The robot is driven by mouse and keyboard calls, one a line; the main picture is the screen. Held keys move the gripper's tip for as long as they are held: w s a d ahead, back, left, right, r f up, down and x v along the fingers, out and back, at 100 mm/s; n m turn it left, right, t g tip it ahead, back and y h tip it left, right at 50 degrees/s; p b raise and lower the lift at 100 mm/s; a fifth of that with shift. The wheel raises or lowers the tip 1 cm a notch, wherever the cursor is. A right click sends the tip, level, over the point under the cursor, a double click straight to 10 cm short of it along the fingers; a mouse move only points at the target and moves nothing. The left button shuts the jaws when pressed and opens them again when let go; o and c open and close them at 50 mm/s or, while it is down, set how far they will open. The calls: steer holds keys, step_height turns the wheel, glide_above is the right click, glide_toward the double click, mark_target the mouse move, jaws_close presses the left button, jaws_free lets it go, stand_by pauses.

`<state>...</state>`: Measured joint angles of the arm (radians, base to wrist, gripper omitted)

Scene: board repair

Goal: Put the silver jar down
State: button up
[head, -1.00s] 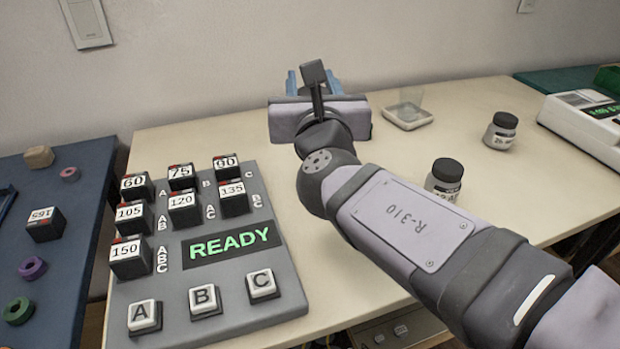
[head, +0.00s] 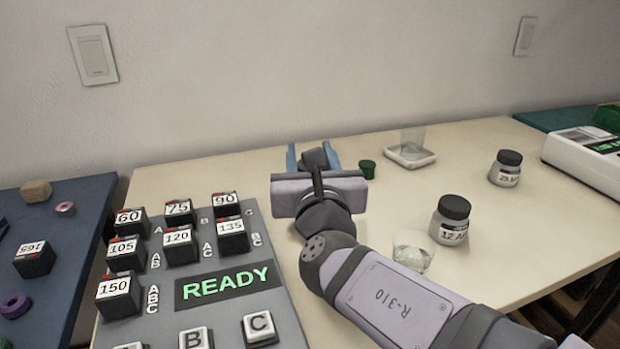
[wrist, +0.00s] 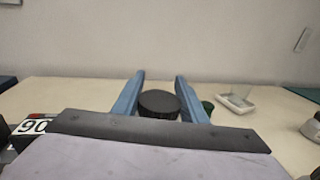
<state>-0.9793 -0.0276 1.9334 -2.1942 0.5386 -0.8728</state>
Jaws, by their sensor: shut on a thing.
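My gripper (head: 312,152) is at the back of the cream table, its two blue fingers around a jar with a black lid (head: 315,159). In the wrist view the jar's round black lid (wrist: 158,103) sits between the blue fingers (wrist: 160,88). The jar's body is hidden behind my gripper in both views, so its silver colour does not show. I cannot tell whether its base touches the table.
A small green item (head: 367,169) stands just right of my gripper. Further right are a glass on a white tray (head: 425,160), two black-lidded grey jars (head: 505,172) (head: 451,224) and a clear glass (head: 412,254). A button panel (head: 250,313) lies front left.

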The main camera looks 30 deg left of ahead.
steer(key=shift+f+b, duration=0.8)
steer(key=shift+f, duration=1.2)
steer(key=shift+f, duration=0.15)
steer(key=o, duration=1.1)
steer(key=shift+r, duration=0.25)
steer(key=p+v, duration=0.2)
steer(key=v, duration=0.7)
steer(key=shift+s+d+r, duration=0.1)
steer(key=shift+s+d, duration=0.05)
steer(key=shift+s, duration=0.1)
steer(key=p+v, duration=0.1)
steer(key=p, duration=0.1)
steer(key=shift+s+d+p, duration=0.2)
steer(key=shift+s+p, duration=0.1)
steer(key=shift+s+d, duration=0.2)
steer(key=shift+s, duration=0.1)
